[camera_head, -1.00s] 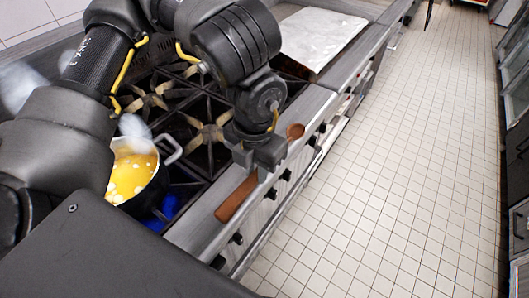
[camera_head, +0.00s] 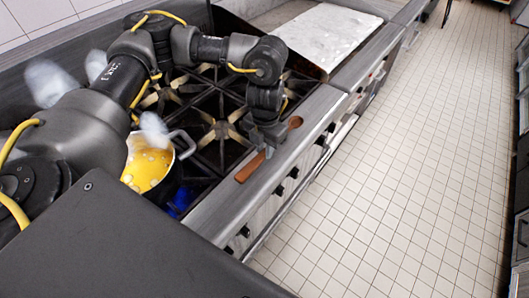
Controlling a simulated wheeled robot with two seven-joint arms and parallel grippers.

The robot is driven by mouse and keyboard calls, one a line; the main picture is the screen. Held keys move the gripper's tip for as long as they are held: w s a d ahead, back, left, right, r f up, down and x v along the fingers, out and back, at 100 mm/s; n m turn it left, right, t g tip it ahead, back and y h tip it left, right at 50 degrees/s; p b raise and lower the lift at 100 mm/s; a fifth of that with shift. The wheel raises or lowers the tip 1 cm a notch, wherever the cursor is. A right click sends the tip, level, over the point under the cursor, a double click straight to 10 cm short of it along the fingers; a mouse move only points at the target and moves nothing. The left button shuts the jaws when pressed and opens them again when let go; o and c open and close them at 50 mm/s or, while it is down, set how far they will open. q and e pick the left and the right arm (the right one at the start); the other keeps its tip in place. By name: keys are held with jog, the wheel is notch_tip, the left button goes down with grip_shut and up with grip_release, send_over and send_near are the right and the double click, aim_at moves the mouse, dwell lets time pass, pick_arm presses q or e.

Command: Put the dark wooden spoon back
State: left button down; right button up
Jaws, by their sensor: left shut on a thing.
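The dark wooden spoon (camera_head: 250,167) is at the stove's front ledge. Its handle points toward the lower left and its small round bowl (camera_head: 295,122) toward the upper right. My left gripper (camera_head: 268,146) is shut on the spoon around its middle and hides that part. I cannot tell whether the spoon touches the ledge (camera_head: 222,208) or is held just above it. My right gripper is not in view.
A pot with yellow contents (camera_head: 148,166) stands on the stove left of the gripper, its handle (camera_head: 187,140) toward the burners. Burner grates (camera_head: 215,105) lie behind the gripper. A pale flat griddle (camera_head: 325,38) is further back. Tiled floor is clear at right.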

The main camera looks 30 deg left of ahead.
aim_at(264, 150)
pick_arm(q)
jog(key=f, duration=0.1)
jog(key=f+p, duration=0.1)
jog(key=f, duration=0.1)
jog(key=shift+w+a+f, duration=0.1)
jog(key=shift+w+a, duration=0.05)
jog(key=shift+w, duration=0.05)
jog(key=shift+f, duration=0.2)
jog(key=shift+f, duration=0.15)
jog(key=c, duration=1.3)
grip_release()
